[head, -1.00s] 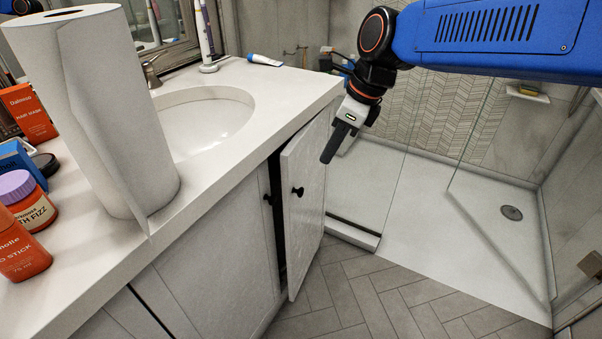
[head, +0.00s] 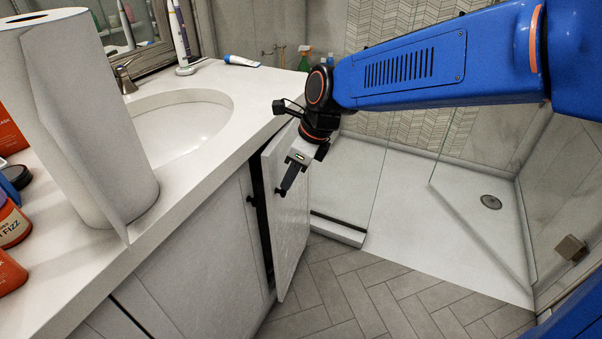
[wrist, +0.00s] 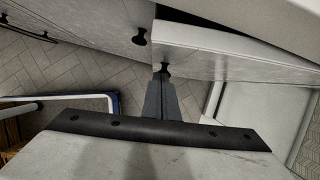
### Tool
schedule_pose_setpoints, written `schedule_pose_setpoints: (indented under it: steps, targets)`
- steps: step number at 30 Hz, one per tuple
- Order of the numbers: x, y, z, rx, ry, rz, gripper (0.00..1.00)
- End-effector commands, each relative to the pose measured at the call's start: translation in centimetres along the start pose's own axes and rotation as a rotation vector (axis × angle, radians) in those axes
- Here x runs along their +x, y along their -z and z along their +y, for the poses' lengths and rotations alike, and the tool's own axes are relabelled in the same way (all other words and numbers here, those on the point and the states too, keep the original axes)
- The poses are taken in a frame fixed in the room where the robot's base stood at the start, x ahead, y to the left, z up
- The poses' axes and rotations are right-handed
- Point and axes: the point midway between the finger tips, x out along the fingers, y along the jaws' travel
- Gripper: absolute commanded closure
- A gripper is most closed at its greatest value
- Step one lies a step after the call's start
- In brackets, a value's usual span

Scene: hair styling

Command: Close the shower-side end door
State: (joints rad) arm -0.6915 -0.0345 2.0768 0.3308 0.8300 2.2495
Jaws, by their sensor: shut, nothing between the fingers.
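The shower-side end door (head: 290,218) is a white cabinet door under the counter, standing ajar with a dark gap along its left edge. Its small black knob is mostly hidden behind my gripper in the head view, and the door (wrist: 215,50) also shows in the wrist view with its knob (wrist: 165,69). My gripper (head: 284,191) is shut and empty, in front of the door's outer face near the knob. In the wrist view the fingertips (wrist: 161,76) point at the knob; I cannot tell whether they touch.
The white counter (head: 225,150) overhangs the door, with a sink (head: 185,120) and a paper towel roll (head: 85,120) on it. The adjoining closed door (head: 200,240) has its own knob. The shower tray (head: 430,225) is at right, and the tiled floor (head: 350,295) is clear.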

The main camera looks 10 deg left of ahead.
Motion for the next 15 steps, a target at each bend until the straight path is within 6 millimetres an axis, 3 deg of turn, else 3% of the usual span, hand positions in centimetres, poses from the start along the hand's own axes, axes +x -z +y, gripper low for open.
schedule_pose_setpoints:
  steps: [6,15]
  targets:
    - [0.6,-1.5,0.0,-0.001,0.000,0.001,1.00]
    - [0.6,-1.7,0.0,0.000,0.001,0.001,1.00]
